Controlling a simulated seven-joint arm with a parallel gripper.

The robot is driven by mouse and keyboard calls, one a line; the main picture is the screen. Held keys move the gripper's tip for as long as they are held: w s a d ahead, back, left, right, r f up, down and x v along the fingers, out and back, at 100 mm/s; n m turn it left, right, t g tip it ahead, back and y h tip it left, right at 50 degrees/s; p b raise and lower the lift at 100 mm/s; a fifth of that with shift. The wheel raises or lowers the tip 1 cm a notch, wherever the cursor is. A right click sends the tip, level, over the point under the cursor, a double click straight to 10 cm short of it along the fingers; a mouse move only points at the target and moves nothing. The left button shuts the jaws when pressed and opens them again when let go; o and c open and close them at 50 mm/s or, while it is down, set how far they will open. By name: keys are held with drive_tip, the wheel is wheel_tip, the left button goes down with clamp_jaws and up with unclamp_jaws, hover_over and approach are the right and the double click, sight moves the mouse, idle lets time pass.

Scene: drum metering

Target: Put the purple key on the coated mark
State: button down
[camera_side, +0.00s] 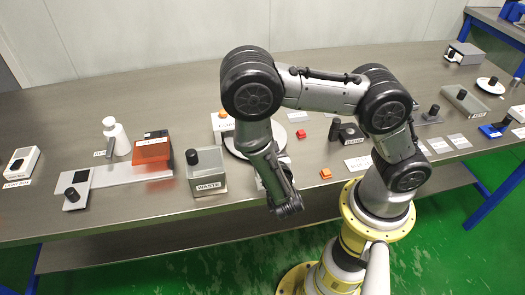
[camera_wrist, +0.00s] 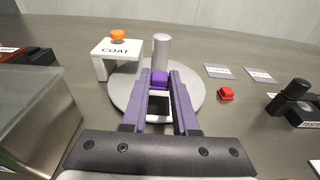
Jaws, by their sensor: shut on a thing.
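The purple key (camera_wrist: 160,79) is a small block between the fingertips of my gripper (camera_wrist: 160,84) in the wrist view. The gripper is shut on it, over the near part of a round grey disc (camera_wrist: 197,97) with an upright post. I cannot tell whether the key touches the disc. In the side view the disc (camera_side: 230,146) is mostly behind my arm, and the key and fingertips are hidden.
A white COAT stand (camera_wrist: 110,50) with an orange knob is left of the disc. The WASTE bin (camera_side: 207,172) stands close on the left. A red key (camera_wrist: 226,94) lies right of the disc, and an orange key (camera_side: 325,174) is near the table's front edge.

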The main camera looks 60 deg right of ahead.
drive_tip(key=shift+f, duration=1.95)
drive_tip(key=shift+f, duration=0.1)
drive_tip(key=c, duration=0.7)
unclamp_jaws()
